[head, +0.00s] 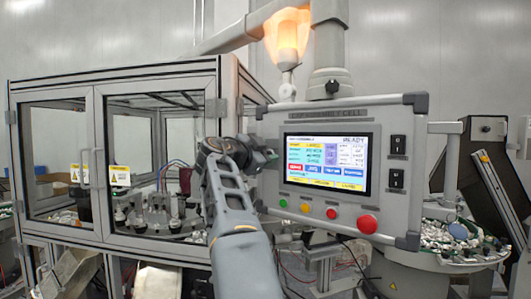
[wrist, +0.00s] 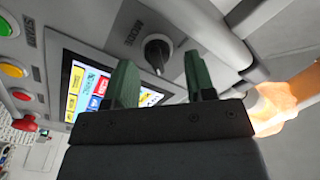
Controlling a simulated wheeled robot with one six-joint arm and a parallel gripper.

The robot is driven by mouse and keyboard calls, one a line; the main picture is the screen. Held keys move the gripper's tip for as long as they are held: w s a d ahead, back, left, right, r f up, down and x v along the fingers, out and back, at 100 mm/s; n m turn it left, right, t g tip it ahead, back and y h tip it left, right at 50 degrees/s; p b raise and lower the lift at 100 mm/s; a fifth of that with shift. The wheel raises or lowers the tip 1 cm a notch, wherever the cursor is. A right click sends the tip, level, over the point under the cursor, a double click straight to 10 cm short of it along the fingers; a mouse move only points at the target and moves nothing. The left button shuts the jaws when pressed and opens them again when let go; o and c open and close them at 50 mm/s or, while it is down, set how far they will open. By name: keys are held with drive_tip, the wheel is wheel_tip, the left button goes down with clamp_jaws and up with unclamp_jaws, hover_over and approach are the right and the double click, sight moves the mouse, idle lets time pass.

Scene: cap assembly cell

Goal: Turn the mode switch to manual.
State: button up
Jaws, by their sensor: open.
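The mode switch (wrist: 158,54) is a round black knob on the grey panel in the wrist view, beside the label MODE. A small pale mark shows on the knob; I cannot tell its setting. My gripper (wrist: 160,82) has its two green fingers apart, with the knob seen beyond the gap between them. The fingers do not appear to touch it. In the head view my gripper (head: 268,158) is at the left edge of the control panel (head: 330,221), and the knob is hidden behind it.
A lit touchscreen (head: 326,163) fills the panel's middle. Coloured buttons (head: 304,208) and a large red button (head: 367,224) lie below it. Two black rocker switches (head: 397,145) are on the right. A glazed cabinet (head: 100,92) stands at left, and an orange lamp (head: 287,38) above.

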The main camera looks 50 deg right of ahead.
drive_tip(key=shift+c, duration=0.3)
drive_tip(key=c, duration=0.8)
drive_tip(key=n, duration=0.4)
drive_tip(key=shift+w+r, duration=0.15)
drive_tip(key=n, duration=0.4)
drive_tip(key=shift+w+r+n, duration=0.15)
drive_tip(key=shift+w+n, duration=0.05)
drive_tip(key=shift+n, duration=0.1)
drive_tip(key=n, duration=0.4)
drive_tip(key=shift+w+a+n+p, duration=0.1)
drive_tip(key=shift+w+n+p, duration=0.15)
drive_tip(key=shift+n+p, duration=0.05)
drive_tip(key=shift+w+n+p, duration=0.15)
drive_tip(key=shift+n+p, duration=0.25)
drive_tip(key=shift+n, duration=1.9)
